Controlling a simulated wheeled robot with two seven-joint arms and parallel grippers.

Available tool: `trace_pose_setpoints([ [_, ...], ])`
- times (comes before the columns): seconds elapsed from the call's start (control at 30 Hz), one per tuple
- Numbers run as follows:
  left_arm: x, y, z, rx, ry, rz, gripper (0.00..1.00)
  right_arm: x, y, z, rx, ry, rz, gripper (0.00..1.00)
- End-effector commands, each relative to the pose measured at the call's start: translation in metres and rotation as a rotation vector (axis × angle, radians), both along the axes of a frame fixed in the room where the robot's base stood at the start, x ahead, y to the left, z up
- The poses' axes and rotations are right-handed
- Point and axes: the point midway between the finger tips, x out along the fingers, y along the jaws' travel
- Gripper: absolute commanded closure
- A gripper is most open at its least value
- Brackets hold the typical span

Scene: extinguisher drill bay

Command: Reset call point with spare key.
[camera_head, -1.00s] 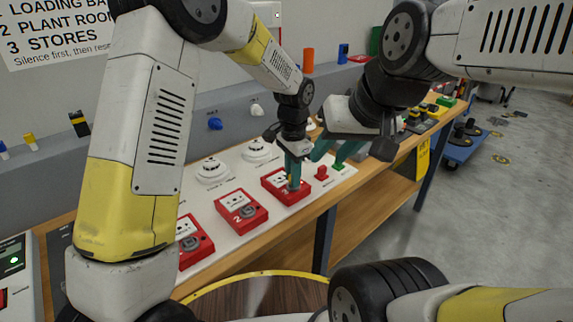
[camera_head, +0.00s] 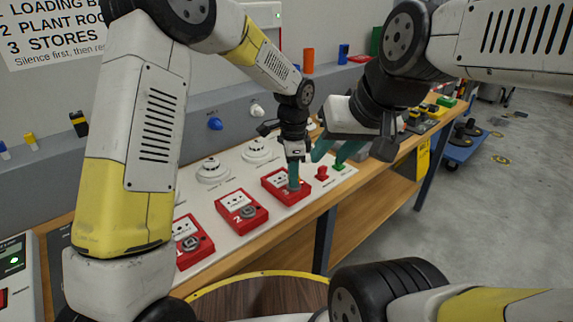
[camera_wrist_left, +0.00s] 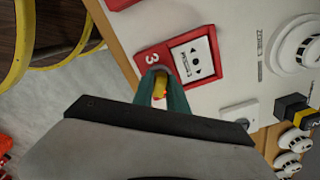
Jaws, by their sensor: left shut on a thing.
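Red call point 3 (camera_head: 278,180) sits on the white panel, and it also shows in the left wrist view (camera_wrist_left: 190,55). My left gripper (camera_head: 294,187) points down at its lower part. In the left wrist view, the teal fingers (camera_wrist_left: 162,84) are shut on a yellow key (camera_wrist_left: 160,86), whose tip meets the call point by the number 3. The fingers hide how far in the key sits. My right gripper (camera_head: 330,160) hangs to the right above the panel, its teal fingers apart and empty.
Red call points 2 (camera_head: 238,222) and 1 (camera_head: 196,256) lie to the left on the panel. White detectors (camera_head: 212,170) stand behind them. A round wooden stool (camera_head: 262,296) is in front.

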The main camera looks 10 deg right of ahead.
Motion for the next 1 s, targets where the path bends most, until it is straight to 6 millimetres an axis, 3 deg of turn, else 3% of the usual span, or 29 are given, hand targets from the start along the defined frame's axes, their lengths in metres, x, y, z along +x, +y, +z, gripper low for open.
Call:
trace_pose_setpoints([
  [0.3,0.0007,0.0002,-0.0003,-0.001,0.001,-0.198,1.0,0.0,0.0,0.0,0.0,0.0,0.0,0.64],
  [0.53,0.0006,-0.0001,-0.0003,-0.001,0.001,-0.21,1.0,0.0,0.0,0.0,0.0,0.0,0.0,0.64],
  [0.73,0.0013,-0.0001,-0.0006,-0.002,0.001,-0.384,1.0,0.0,0.0,0.0,0.0,0.0,0.0,0.64],
  [1.0,0.0013,-0.0005,-0.0004,-0.001,0.001,-0.412,1.0,0.0,0.0,0.0,0.0,0.0,0.0,0.64],
])
